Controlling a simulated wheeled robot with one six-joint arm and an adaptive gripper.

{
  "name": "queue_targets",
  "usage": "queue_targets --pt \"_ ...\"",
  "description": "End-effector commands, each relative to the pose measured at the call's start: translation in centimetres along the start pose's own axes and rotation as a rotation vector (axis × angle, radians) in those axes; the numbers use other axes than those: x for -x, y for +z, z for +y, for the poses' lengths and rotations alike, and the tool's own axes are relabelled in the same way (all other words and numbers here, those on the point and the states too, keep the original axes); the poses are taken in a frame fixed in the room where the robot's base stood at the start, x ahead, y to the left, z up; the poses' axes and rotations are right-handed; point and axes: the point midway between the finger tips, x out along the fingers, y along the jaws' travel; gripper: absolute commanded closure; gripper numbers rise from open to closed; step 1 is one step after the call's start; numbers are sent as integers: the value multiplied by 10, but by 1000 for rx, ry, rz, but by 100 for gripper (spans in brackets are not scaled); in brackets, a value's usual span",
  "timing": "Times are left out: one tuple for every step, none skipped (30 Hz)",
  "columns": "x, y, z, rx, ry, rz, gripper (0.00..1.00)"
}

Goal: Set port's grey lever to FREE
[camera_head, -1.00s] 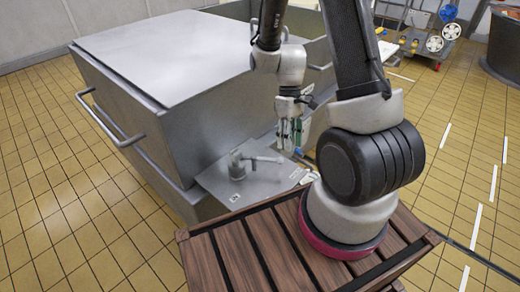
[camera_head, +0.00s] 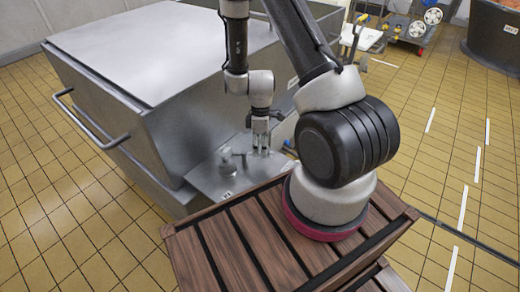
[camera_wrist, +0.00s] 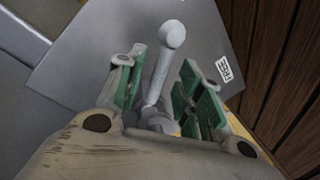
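The grey lever (camera_wrist: 160,68) shows in the wrist view as a round-ended rod standing between my gripper's two green-padded fingers. My gripper (camera_wrist: 163,78) is open around it, with a gap visible on both sides. A FREE label (camera_wrist: 224,70) lies on the metal plate (camera_wrist: 85,60), right of the lever. In the head view my gripper (camera_head: 261,143) points down over the plate (camera_head: 205,182), right of the lever's pivot (camera_head: 225,158). The lever's arm is mostly hidden there by the gripper. Which side is port cannot be told.
A large metal vat (camera_head: 150,70) with a side handle (camera_head: 85,125) stands behind the plate. A wooden slatted crate (camera_head: 235,240) lies in front, under my arm's base. Tiled floor is open to the right, with a trolley (camera_head: 410,25) far back.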

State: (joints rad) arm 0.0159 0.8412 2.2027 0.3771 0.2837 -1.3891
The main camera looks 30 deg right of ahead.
Motion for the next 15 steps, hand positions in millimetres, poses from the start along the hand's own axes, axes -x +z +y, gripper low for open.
queue_targets --pt "-4 0 0 0 -1 -1 64" --pt "-6 0 0 -1 -1 -1 64" --pt "-8 0 0 -2 0 0 64" --pt "-8 0 0 -2 0 0 64" --pt "-9 0 0 -1 0 0 64" --pt "-9 0 0 -1 0 0 64" --pt "-9 0 0 -1 0 0 64" --pt "-9 0 0 -1 0 0 64" --pt "-9 0 0 -1 0 0 64" --pt "-9 0 0 -1 0 0 64" --pt "-9 0 0 -1 0 0 64" --pt "-9 0 0 -1 0 0 71" --pt "-9 0 0 -1 0 0 76" --pt "-9 0 0 -1 0 0 82" --pt "-9 0 0 -1 0 0 89"
